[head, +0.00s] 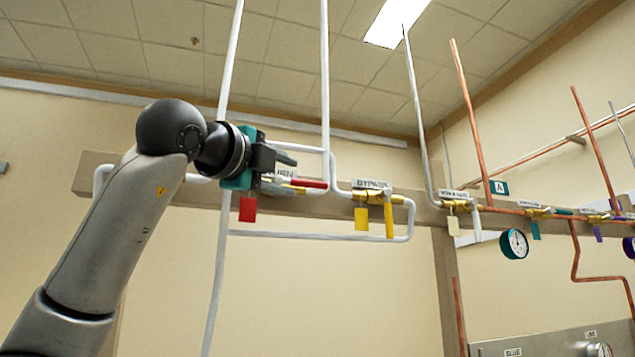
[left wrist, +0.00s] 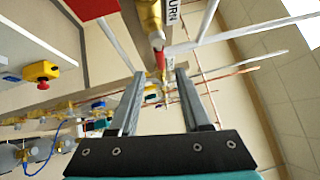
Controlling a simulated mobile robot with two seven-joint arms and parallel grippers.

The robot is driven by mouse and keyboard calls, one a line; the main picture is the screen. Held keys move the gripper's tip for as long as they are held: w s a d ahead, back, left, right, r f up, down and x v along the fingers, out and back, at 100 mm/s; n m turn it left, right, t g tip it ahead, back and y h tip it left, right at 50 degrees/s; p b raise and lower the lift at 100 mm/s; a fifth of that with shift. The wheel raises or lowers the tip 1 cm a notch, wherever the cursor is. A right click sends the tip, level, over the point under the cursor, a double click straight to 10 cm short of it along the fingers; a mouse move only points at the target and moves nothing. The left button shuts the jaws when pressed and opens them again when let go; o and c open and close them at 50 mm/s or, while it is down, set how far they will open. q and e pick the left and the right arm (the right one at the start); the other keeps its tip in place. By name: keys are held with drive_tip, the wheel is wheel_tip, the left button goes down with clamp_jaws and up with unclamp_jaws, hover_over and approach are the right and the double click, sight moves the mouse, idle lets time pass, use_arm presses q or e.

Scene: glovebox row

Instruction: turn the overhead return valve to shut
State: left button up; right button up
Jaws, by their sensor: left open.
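The return valve is at the left end of the overhead beam, partly hidden behind my left gripper. Its red lever handle (head: 311,184) points right, along the beam, and a red tag (head: 248,210) hangs below. My left gripper (head: 292,168) is open in front of the valve. In the left wrist view, the red handle (left wrist: 161,61) shows end-on between the lines of my open fingers (left wrist: 160,74), near their tips. The brass valve body (left wrist: 151,18) and the label ending in "URN" (left wrist: 173,12) lie beyond. I cannot tell whether the fingers touch the handle. My right gripper is not in view.
The bypass valve (head: 372,197) with its yellow handle hanging down is to the right on the same beam (head: 325,203). White pipes (head: 325,90) rise close beside the gripper. A gauge (head: 514,244) and copper pipes (head: 468,110) are farther right. Below the beam is open wall.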

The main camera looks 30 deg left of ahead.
sight(318, 187)
use_arm(q)
drive_tip(key=w+p, duration=0.1)
drive_tip(key=w, duration=0.2)
drive_tip(key=w+r+p, duration=0.1)
drive_tip(key=w+p, duration=0.1)
drive_tip(key=w, duration=0.1)
drive_tip(key=w+p, duration=0.1)
drive_tip(key=w, duration=0.3)
drive_tip(key=shift+a+r, duration=0.3)
drive_tip(key=shift+a, duration=0.05)
drive_tip(key=shift+w+p, duration=0.4)
drive_tip(key=shift+w, duration=0.3)
clamp_jaws()
